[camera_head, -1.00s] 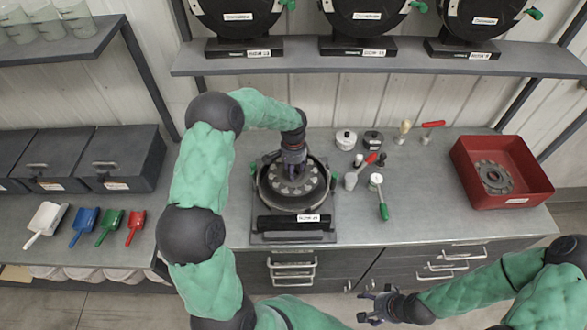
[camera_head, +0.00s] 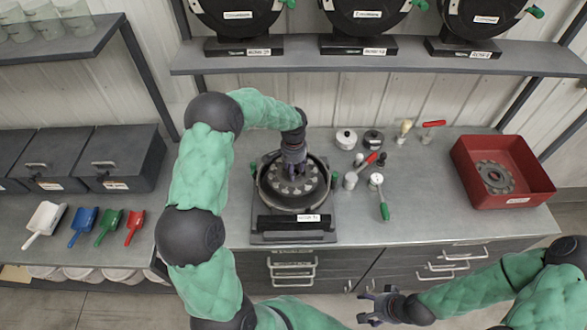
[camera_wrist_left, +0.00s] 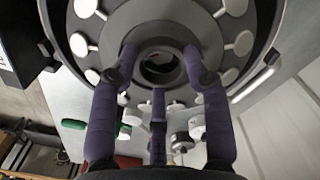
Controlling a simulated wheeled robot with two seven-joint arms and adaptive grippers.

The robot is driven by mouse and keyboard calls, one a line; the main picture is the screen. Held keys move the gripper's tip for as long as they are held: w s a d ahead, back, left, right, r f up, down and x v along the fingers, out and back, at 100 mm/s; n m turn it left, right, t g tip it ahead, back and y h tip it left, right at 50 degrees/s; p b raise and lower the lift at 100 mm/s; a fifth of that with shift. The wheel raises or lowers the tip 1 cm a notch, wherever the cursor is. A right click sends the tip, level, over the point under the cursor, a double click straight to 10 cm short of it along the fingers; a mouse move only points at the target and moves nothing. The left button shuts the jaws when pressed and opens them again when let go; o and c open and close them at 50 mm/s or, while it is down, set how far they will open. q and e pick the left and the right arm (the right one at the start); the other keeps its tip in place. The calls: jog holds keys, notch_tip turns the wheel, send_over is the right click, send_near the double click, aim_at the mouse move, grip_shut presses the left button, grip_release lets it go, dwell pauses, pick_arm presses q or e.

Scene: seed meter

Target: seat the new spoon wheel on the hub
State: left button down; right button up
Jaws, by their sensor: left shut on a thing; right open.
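The spoon wheel (camera_head: 292,188), a grey disc edged with pale round spoons, is inside the round black meter housing (camera_head: 262,199) on the bench. It also shows close up in the left wrist view (camera_wrist_left: 228,75). My left gripper (camera_head: 294,168) comes down from above and is shut on the wheel's raised centre; its dark fingers (camera_wrist_left: 160,68) stand around the central ring. The hub is under the wheel and gripper, so I cannot tell whether the wheel rests fully on it. My right gripper (camera_head: 372,306) is open and empty, low in front of the bench.
A red tray (camera_head: 533,199) at the right holds another grey wheel (camera_head: 494,178). Right of the meter stand small jars, a red-handled tool (camera_head: 372,158) and a green-handled tool (camera_head: 384,211). Coloured scoops (camera_head: 84,226) lie at the left. A shelf (camera_head: 390,62) with several meters hangs behind.

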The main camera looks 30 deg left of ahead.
pick_arm(q)
jog(key=shift+f+b, duration=1.7)
jog(key=shift+f, duration=0.15)
dwell(2.0)
jog(key=shift+f+b, duration=0.55)
jog(key=shift+b, duration=0.1)
dwell(1.4)
dwell(0.4)
jog(key=c, duration=0.5)
grip_release()
jog(key=c, duration=0.3)
jog(key=shift+c, duration=0.4)
jog(key=shift+c, duration=1)
jog(key=shift+o, duration=1.2)
